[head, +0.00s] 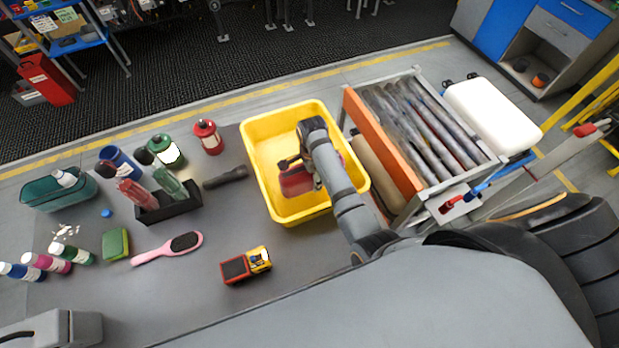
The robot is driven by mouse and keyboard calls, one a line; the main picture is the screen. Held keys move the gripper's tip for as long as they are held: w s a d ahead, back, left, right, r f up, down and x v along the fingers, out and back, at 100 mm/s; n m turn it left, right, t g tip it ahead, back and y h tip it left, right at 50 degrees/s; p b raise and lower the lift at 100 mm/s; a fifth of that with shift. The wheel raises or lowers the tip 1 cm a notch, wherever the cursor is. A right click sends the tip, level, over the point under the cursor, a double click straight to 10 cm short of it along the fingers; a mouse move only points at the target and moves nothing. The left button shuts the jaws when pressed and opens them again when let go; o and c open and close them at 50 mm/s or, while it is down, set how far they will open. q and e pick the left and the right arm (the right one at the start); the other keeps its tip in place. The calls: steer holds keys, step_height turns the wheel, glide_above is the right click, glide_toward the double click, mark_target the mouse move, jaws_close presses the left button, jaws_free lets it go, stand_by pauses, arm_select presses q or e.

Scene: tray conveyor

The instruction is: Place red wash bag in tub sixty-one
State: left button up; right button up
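The red wash bag (297,181) is inside the yellow tub (257,165), near its middle. It has a dark strip along its top, and my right arm hides part of it. No number can be read on the tub. My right arm reaches over the tub's right wall, and my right gripper (318,168) is down inside the tub at the bag's right side. Its fingertips are mostly hidden, so I cannot tell whether they grip the bag. My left gripper cannot be made out in the view.
A black flashlight (225,178) lies left of the tub, and a toy truck (246,266) stands in front of it. Bottles, a black tray (183,208), a pink brush (168,248) and a green sponge (115,244) occupy the left. A roller conveyor (385,145) is at the right.

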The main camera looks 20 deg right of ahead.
steer(key=shift+f, duration=0.4)
step_height(320, 180, down, 3)
steer(key=shift+w+r+p, duration=0.1)
steer(key=shift+w+p, duration=0.05)
steer(key=shift+p, duration=0.25)
steer(key=shift+f, duration=0.45)
steer(key=shift+f, duration=0.15)
steer(key=o, duration=1.5)
